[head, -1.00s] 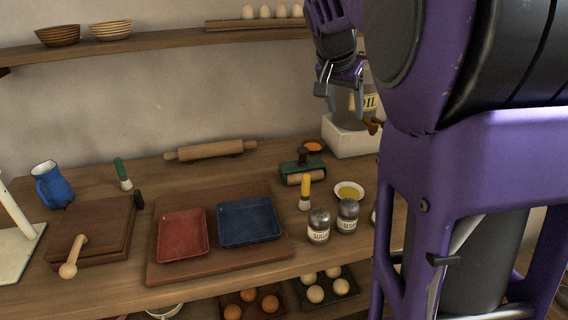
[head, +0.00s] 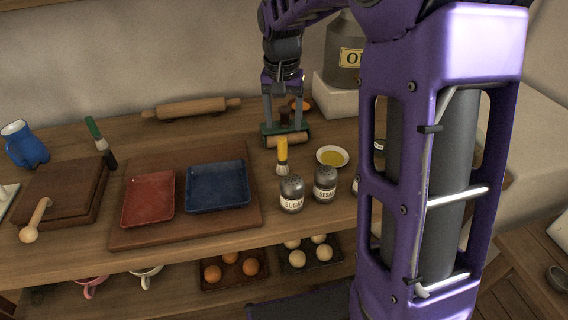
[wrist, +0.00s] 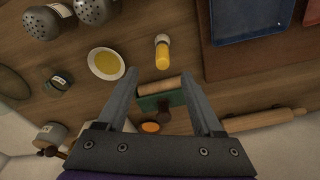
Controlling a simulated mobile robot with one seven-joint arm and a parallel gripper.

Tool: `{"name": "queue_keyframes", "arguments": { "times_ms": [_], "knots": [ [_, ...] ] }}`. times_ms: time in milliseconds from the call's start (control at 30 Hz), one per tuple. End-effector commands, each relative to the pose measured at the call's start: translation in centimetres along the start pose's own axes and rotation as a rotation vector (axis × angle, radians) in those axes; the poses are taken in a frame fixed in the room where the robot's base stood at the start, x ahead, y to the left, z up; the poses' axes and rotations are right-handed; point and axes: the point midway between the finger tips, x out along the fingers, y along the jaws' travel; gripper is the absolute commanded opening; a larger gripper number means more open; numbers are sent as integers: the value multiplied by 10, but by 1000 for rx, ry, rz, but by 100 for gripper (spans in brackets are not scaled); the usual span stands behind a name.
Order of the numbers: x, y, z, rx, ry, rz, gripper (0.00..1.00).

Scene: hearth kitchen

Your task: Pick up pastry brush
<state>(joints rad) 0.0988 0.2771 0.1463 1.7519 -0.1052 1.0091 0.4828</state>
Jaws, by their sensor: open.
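A brush with a yellow handle and pale bristles (head: 282,155) stands handle up on the table, left of the small yellow dish. It also shows in the wrist view (wrist: 162,54), just beyond the fingertips. A second brush, with a green handle (head: 95,130), stands at the left by the wooden board. I cannot tell from looks alone which one is the pastry brush. My gripper (head: 284,118) is open, pointing down, behind the yellow brush and above the green roller stand (head: 272,131). Nothing is held between its fingers (wrist: 159,76).
Sugar (head: 291,195) and sesame (head: 325,183) shakers stand in front of the yellow brush. The yellow dish (head: 332,154) is to its right. A blue tray (head: 217,187) and red tray (head: 149,198) lie on a board to its left. A rolling pin (head: 191,109) lies behind.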

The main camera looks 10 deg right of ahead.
Motion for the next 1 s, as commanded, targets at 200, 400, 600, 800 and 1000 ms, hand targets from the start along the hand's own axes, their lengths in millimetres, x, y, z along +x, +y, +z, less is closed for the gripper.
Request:
{"name": "queue_keyframes", "arguments": {
  "times_ms": [200, 400, 600, 800, 1000],
  "knots": [
    [53, 0, 1, 0, -3, 2, 68],
    [84, 0, 0, 1, -1, 1, 68],
    [94, 0, 0, 0, 1, 1, 68],
    [117, -3, 3, 1, -2, 1, 68],
    [143, -4, 4, 1, 0, 1, 68]
  ]
}}
